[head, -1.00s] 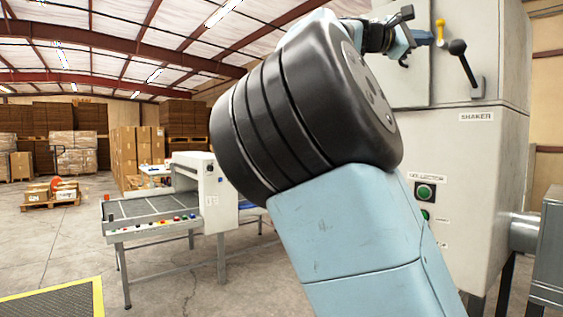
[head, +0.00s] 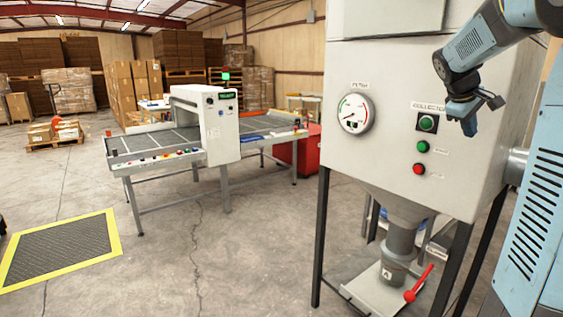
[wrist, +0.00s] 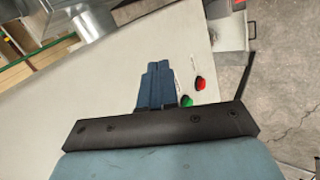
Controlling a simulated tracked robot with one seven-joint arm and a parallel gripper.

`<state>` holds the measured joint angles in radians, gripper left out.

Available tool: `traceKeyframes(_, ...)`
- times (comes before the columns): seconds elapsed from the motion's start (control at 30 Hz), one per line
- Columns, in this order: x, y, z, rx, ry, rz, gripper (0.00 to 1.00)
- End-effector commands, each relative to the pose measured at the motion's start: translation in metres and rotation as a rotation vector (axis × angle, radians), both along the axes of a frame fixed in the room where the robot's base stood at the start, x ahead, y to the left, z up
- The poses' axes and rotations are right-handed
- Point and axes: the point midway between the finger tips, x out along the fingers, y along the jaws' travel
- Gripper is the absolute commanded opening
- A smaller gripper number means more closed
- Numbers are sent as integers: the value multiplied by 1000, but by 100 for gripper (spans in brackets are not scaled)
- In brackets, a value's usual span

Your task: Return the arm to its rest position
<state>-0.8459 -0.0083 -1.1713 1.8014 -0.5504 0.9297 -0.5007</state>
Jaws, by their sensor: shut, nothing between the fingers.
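My gripper (head: 468,122) hangs at the upper right of the head view, in front of the grey machine cabinet, close to its collector button. It is shut and empty. In the wrist view the closed fingers (wrist: 155,85) point toward the cabinet face, with a red and a green button beside them. My light blue arm (head: 490,38) reaches in from the upper right. Whether the fingers touch the cabinet cannot be told.
The cabinet (head: 450,185) carries a filter gauge (head: 355,113), buttons and, below, a red-handled valve (head: 418,284). A conveyor machine (head: 207,125) stands to the left. A yellow-edged mat (head: 62,250) lies on the floor. Open concrete lies between them.

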Motion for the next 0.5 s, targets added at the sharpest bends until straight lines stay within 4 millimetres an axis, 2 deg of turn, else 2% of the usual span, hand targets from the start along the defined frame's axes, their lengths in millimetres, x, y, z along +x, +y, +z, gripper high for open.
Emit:
traceKeyframes(0.03, -11, 5, -13, 67, -14, -10, 0)
traceKeyframes(0.1, -24, 17, -28, 152, -35, -23, 0)
traceKeyframes(0.2, -45, 38, -42, 265, -66, -41, 0)
traceKeyframes(0.5, -120, 116, -57, 527, -157, -91, 0)
